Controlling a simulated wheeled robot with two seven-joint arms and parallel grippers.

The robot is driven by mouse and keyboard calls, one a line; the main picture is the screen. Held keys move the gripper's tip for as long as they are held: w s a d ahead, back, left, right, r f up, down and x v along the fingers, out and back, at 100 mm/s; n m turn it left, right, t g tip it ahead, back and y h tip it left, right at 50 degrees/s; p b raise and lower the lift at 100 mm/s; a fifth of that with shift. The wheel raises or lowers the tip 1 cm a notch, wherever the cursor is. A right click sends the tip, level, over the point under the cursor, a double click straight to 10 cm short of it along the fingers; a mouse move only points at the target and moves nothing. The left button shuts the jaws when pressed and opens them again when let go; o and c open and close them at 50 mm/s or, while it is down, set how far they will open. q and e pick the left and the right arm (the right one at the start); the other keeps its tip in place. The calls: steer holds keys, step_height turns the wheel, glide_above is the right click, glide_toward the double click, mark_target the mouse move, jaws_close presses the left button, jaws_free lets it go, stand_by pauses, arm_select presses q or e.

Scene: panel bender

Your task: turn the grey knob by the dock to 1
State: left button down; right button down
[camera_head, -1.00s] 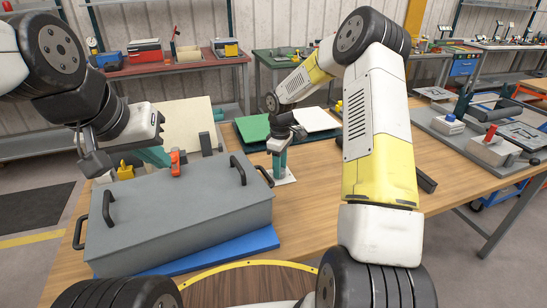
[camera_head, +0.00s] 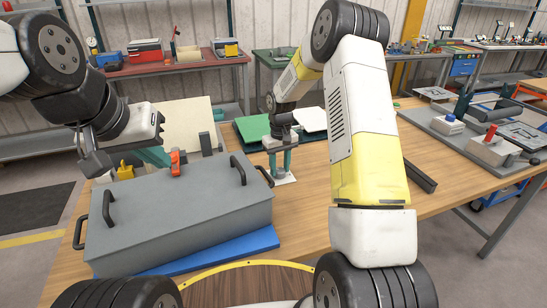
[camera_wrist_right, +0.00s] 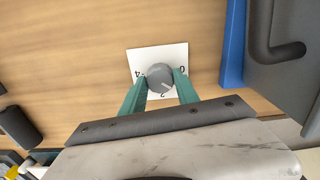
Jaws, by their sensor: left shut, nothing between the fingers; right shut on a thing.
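The grey knob (camera_wrist_right: 160,77) sits on a white square plate (camera_wrist_right: 136,56) with black numbers around it. In the right wrist view a 2 shows below the knob; the other marks are partly covered. A pale line on the knob points down and right in the picture, short of the 2. My right gripper (camera_head: 280,165), with teal fingers, points down over the plate (camera_head: 287,179) and is shut on the knob, one finger on each side. My left gripper (camera_head: 156,156) is shut and empty above the far left part of the grey box.
A large grey box (camera_head: 185,215) with black handles stands left of the knob, on a blue sheet (camera_head: 240,248). Green and white panels (camera_head: 252,128) lie behind the knob. A dark bar (camera_head: 420,177) lies to the right. The wood tabletop between is clear.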

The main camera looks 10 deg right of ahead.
mark_target(280, 169)
steer(key=shift+w+r, duration=0.1)
stand_by(0.4)
steer(key=c, duration=0.9)
jaws_free()
step_height(280, 169, up, 7)
steer(key=shift+r, duration=0.35)
